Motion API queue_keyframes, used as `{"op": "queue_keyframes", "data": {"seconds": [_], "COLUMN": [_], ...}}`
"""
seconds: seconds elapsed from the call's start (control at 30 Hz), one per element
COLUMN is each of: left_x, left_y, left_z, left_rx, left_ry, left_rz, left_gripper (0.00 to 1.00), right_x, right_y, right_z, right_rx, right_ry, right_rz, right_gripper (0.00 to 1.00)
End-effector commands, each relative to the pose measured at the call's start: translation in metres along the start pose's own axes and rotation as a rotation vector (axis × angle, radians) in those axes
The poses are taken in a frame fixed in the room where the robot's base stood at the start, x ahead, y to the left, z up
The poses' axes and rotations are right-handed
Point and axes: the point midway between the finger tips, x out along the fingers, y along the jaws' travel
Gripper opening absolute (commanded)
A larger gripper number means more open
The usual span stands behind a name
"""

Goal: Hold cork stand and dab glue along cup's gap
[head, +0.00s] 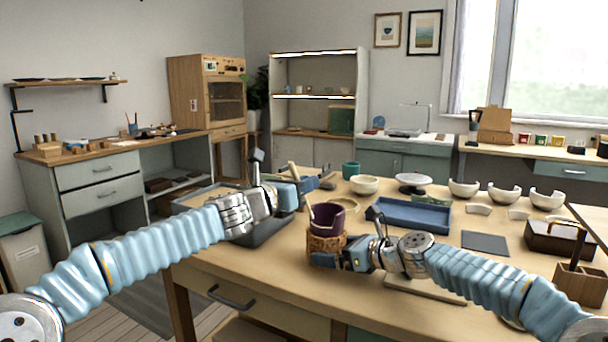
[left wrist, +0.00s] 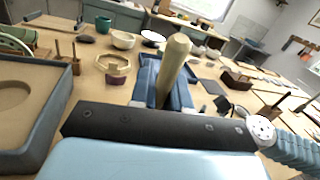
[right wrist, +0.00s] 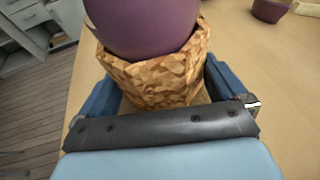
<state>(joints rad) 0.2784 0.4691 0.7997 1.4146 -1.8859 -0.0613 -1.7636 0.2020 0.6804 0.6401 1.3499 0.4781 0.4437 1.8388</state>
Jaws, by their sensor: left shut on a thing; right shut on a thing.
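The dark purple cup (head: 327,213) sits upright in the cork stand (head: 322,243) near the table's front edge. My right gripper (head: 326,261) is shut on the stand, and the right wrist view shows its fingers on both sides of the cork (right wrist: 165,80) below the cup (right wrist: 145,25). My left gripper (head: 306,186) is shut on a pale wooden stick (left wrist: 175,60), above and behind the cup. The stick's lower end (head: 309,212) reaches down by the cup's left rim; whether it touches is unclear.
White bowls (head: 504,193) stand at the back right. A wooden holder (head: 579,281) stands at right.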

Motion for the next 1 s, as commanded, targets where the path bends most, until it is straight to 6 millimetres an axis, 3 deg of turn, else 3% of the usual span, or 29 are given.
{"op": "queue_keyframes", "data": {"seconds": [1.0], "left_x": [-0.0055], "left_y": [-0.0035], "left_z": [-0.0056], "left_rx": [0.001], "left_ry": [0.000], "left_rz": [0.001], "left_gripper": [0.00], "right_x": [0.0001], "right_y": [0.0001], "right_z": [-0.0002], "right_rx": [0.000], "right_ry": [0.000], "right_rz": [0.000], "right_gripper": [0.82]}}
